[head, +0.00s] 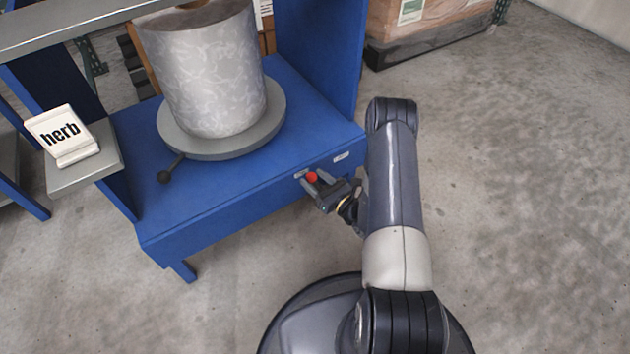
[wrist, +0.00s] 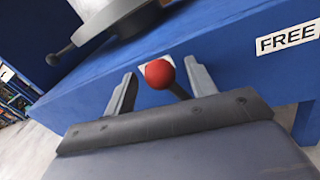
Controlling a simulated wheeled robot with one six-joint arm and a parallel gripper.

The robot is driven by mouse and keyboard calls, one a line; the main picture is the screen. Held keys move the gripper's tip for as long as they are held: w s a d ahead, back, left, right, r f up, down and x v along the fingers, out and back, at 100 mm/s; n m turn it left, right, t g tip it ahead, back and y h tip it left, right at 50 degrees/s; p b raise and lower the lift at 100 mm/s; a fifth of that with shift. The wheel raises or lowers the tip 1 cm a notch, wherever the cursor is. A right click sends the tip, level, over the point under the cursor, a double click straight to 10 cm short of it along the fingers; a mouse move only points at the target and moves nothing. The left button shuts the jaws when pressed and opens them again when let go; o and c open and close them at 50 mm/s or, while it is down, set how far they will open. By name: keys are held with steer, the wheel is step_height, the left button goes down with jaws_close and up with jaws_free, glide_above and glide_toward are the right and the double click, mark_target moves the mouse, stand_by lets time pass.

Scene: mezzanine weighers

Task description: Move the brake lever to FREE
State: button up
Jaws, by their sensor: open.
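The brake lever has a red ball knob (head: 312,177) and stands at the front edge of the blue bench. In the wrist view its red knob (wrist: 159,74) sits between the two fingers, with a dark stem running down to the right. My gripper (head: 317,184) is open, with one finger on each side of the knob; I cannot tell whether either touches it. A white FREE label (wrist: 288,38) is on the bench front, to the right of the knob. Another white label (head: 300,174) is partly hidden behind the knob, its text unreadable.
A grey drum (head: 215,80) stands on a round turntable (head: 225,148) with a black-knobbed handle (head: 165,177). The floor to the right is open.

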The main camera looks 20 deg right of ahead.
steer(key=shift+w+a, duration=0.1)
steer(key=shift+w, duration=0.1)
jaws_close()
stand_by(0.6)
